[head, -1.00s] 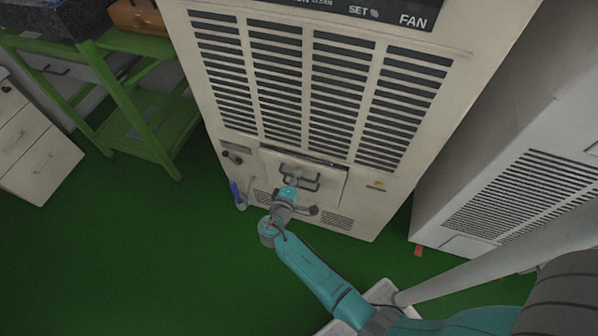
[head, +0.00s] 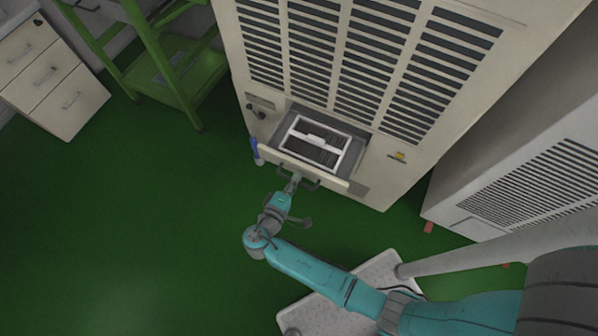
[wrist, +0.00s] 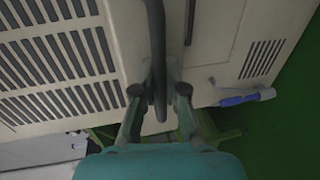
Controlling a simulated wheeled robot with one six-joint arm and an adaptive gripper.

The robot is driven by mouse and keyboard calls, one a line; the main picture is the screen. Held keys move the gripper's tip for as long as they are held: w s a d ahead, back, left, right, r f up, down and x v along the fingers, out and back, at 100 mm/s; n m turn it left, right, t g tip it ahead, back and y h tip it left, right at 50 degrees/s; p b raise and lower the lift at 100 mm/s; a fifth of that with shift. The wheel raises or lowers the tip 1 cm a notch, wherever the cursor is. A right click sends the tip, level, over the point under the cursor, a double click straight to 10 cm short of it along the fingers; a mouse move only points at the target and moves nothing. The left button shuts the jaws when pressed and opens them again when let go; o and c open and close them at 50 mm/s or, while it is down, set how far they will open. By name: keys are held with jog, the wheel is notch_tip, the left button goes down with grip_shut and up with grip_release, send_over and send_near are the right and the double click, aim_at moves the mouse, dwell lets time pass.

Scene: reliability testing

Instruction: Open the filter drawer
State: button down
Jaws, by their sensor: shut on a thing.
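The filter drawer (head: 270,150) stands pulled out from the lower front of the beige cabinet (head: 262,60). A white-framed filter (head: 318,140) lies inside the open drawer. My gripper (head: 296,180) is at the dark handle (head: 312,182) on the drawer's front. In the wrist view my gripper (wrist: 159,92) has its two fingers on either side of the dark handle bar (wrist: 157,45), shut on it. The fingers hide a small part of the bar.
A blue-handled item (head: 255,150) hangs at the cabinet's lower left. A green rack (head: 165,75) and a white drawer unit (head: 62,90) stand at the left. A second grey cabinet (head: 530,170) stands at the right. Green floor in front is clear.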

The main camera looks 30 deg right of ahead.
jog(key=shift+a, duration=0.1)
jog(key=c, duration=1.2)
grip_release()
jog(key=shift+s, duration=0.1)
jog(key=v, duration=1.2)
jog(key=shift+f, duration=0.1)
